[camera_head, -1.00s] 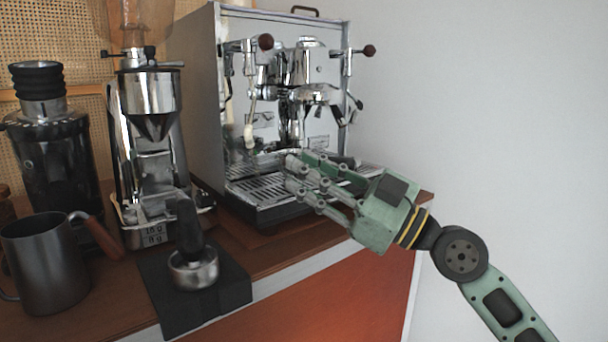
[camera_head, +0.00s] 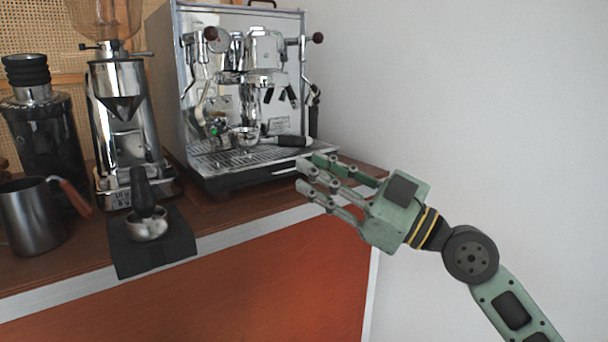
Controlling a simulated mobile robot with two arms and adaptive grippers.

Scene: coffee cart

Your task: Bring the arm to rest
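My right gripper (camera_head: 307,174) reaches in from the right with its green-grey fingers pointing left. Its fingers are spread and hold nothing. It is in front of the right end of the espresso machine (camera_head: 172,100), over the front edge of the wooden cart top (camera_head: 265,203). A portafilter (camera_head: 250,139) with a dark handle is at the machine's drip tray, handle toward the right; a gap shows between it and the fingers. Whether it rests on the tray is hard to tell. My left gripper is not in view.
A tamper stands in a metal basket (camera_head: 147,229) on a black mat (camera_head: 186,246) at the cart's front edge. A dark pitcher (camera_head: 30,220) and a grinder (camera_head: 127,125) stand at left. Right of the cart is open room before a bare wall (camera_head: 480,110).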

